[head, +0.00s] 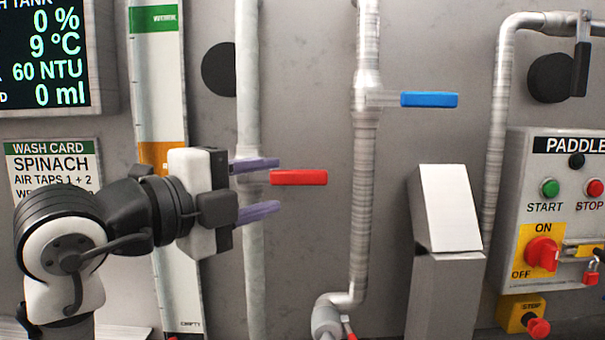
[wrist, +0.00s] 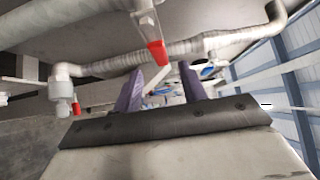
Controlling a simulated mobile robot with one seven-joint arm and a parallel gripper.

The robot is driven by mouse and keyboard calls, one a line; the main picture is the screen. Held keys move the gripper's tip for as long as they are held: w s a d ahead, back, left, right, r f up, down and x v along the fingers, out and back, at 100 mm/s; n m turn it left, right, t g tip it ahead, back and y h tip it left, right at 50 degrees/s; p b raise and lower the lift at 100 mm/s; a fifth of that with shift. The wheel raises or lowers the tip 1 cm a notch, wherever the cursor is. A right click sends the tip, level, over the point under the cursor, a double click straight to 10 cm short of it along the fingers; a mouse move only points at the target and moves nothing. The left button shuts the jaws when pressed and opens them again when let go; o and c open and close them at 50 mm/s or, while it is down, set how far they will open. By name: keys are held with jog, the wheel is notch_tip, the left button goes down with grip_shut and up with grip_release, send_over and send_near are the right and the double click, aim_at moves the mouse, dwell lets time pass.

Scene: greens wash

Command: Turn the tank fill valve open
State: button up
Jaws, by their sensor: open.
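Two lever valves sit on vertical pipes in the head view, and no label shows which one is the tank fill valve. The blue lever (head: 429,100) sticks out level to the right, crosswise to its grey pipe. The red lever (head: 300,178) also points level to the right from the paler pipe left of it. My gripper (head: 278,184) is open and empty, its purple fingers one above the other in front of the paler pipe, near the red lever. The wrist view shows both fingers (wrist: 162,72) spread, with a red lever (wrist: 157,52) by them; contact cannot be told.
A paddle control box (head: 560,215) with buttons and a red switch is at the right. A grey chute-like box (head: 447,210) stands left of it. A valve with a red handle (head: 349,328) is low centre. A display (head: 45,55) and wash card (head: 52,165) are at the left.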

aim_at(297, 179)
jog(key=x, duration=0.7)
jog(key=shift+w+d+p, duration=0.2)
jog(key=shift+w+p, duration=0.1)
jog(key=shift+c, duration=0.4)
grip_shut()
